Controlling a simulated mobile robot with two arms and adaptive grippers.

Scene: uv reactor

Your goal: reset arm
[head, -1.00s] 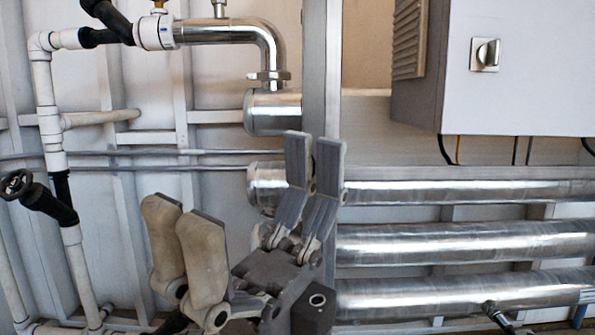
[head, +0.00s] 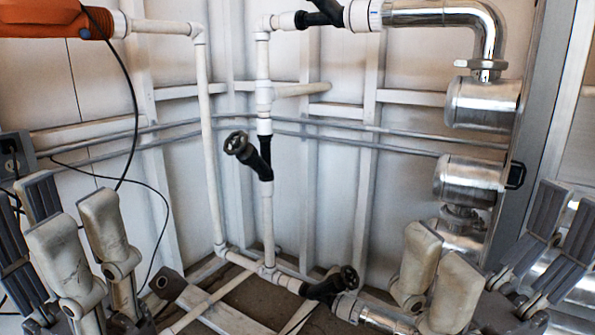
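My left gripper (head: 58,208) is at the lower left of the head view. Its beige and grey fingers stand apart, with nothing seen between them, and its outer side is cut off by the picture edge. My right gripper (head: 500,230) is at the lower right. Its beige fingers and grey fingers are spread wide, with nothing between them. Both grippers have their fingers pointing up, and neither is seen holding anything.
White pipes with a black valve (head: 240,145) stand on the wall between the grippers. A second dark valve (head: 345,280) sits low, near the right gripper. A steel pipe (head: 440,14) and an orange device (head: 50,18) are above. A black cable (head: 135,110) hangs at left.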

